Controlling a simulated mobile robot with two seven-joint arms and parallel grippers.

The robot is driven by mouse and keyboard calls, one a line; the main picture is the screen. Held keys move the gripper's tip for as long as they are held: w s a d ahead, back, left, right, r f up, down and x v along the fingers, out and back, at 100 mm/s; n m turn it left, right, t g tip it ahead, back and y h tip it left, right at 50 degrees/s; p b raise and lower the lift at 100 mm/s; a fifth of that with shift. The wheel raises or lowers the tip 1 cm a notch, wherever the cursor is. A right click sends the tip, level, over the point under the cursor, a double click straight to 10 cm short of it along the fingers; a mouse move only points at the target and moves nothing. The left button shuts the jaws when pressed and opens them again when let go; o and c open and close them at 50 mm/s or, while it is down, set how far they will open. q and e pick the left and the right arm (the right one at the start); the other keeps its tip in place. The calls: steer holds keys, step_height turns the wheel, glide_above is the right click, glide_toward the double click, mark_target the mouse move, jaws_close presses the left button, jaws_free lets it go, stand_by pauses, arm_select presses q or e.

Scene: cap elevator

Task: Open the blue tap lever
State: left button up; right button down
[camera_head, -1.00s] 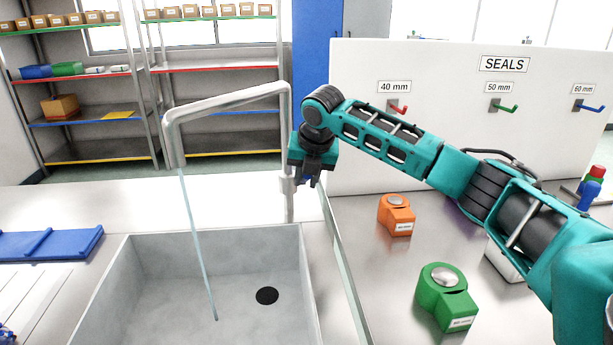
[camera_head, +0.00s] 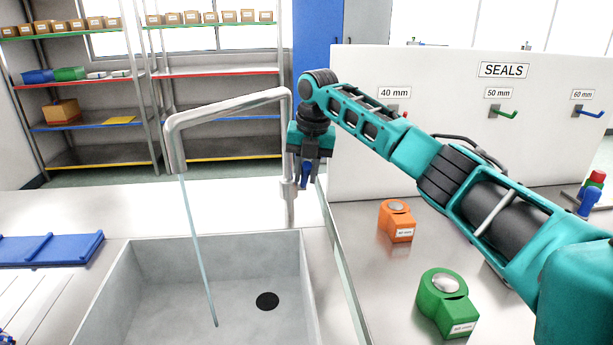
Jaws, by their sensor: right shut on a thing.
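The grey tap (camera_head: 225,107) stands behind the sink, its spout reaching left over the basin. A thin stream of water (camera_head: 196,240) runs from the spout into the sink. The blue tap lever (camera_head: 306,174) is on the right side of the tap post and points upward. My right gripper (camera_head: 307,168) comes down over the lever and is shut on it; its fingers partly hide the lever. My left gripper is not in view.
The sink (camera_head: 120,285) has a dark drain (camera_head: 267,301). A glass divider (camera_head: 345,275) separates it from the right counter, which holds an orange block (camera_head: 397,228) and a green block (camera_head: 441,312). A white SEALS panel (camera_head: 450,150) stands behind my right arm.

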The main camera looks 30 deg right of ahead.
steer(key=shift+w+d+r+g, duration=0.25)
steer(key=shift+w+r+g, duration=0.15)
steer(key=shift+w+r, duration=0.05)
steer(key=shift+y, duration=0.3)
steer(key=shift+f+g, duration=0.1)
steer(key=shift+g, duration=0.2)
steer(key=c, duration=1)
jaws_free()
steer(key=shift+c, duration=0.2)
step_height(320, 180, up, 13)
steer(key=s, duration=0.1)
steer(key=shift+d, duration=0.45)
